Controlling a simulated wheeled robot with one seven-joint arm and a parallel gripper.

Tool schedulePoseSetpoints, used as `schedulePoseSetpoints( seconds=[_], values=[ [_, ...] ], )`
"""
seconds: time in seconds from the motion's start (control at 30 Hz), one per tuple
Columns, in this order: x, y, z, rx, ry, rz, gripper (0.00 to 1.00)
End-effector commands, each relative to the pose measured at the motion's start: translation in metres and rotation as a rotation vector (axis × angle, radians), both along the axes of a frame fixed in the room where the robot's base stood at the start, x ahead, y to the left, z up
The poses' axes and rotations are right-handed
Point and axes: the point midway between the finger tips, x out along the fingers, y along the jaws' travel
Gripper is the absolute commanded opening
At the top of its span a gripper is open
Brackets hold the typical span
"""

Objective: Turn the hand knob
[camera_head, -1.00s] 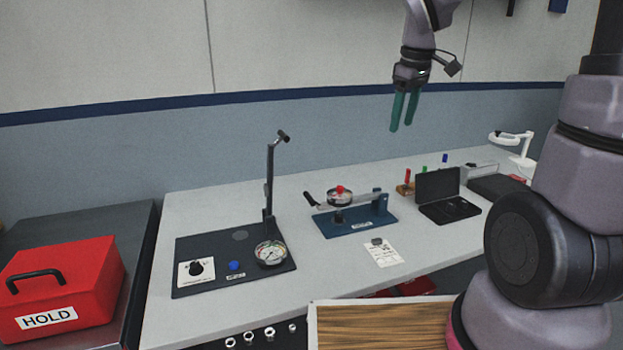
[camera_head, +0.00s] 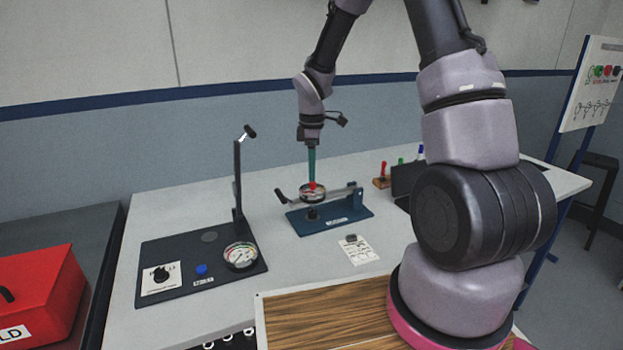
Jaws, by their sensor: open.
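The blue-based fixture (camera_head: 330,218) stands in the middle of the bench with a round dial-like part and a small red piece (camera_head: 314,188) on top. My gripper (camera_head: 312,178) points straight down over this red piece, its teal fingers seen edge-on as one strip. The fingers are open. Their tips are at or just above the red piece; I cannot tell whether they touch it. A black knob (camera_head: 161,274) sits on a white plate on the dark panel (camera_head: 200,295) at left, clear of my gripper.
The dark panel also carries a blue button (camera_head: 201,270), a gauge (camera_head: 241,256) and an upright post with a handle (camera_head: 239,185). A red box (camera_head: 40,300) stands at far left. A printed card (camera_head: 358,250) lies on the bench. My own arm hides the right side.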

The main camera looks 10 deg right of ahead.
Motion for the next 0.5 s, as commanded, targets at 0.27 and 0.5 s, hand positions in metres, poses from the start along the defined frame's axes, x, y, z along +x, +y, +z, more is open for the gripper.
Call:
schedulePoseSetpoints(
  seconds=[0.27,0.5],
  values=[
    [0.000,0.000,-0.032,0.000,0.000,0.000,0.58],
    [0.000,0.000,-0.035,0.000,-0.001,-0.001,0.58]
  ],
)
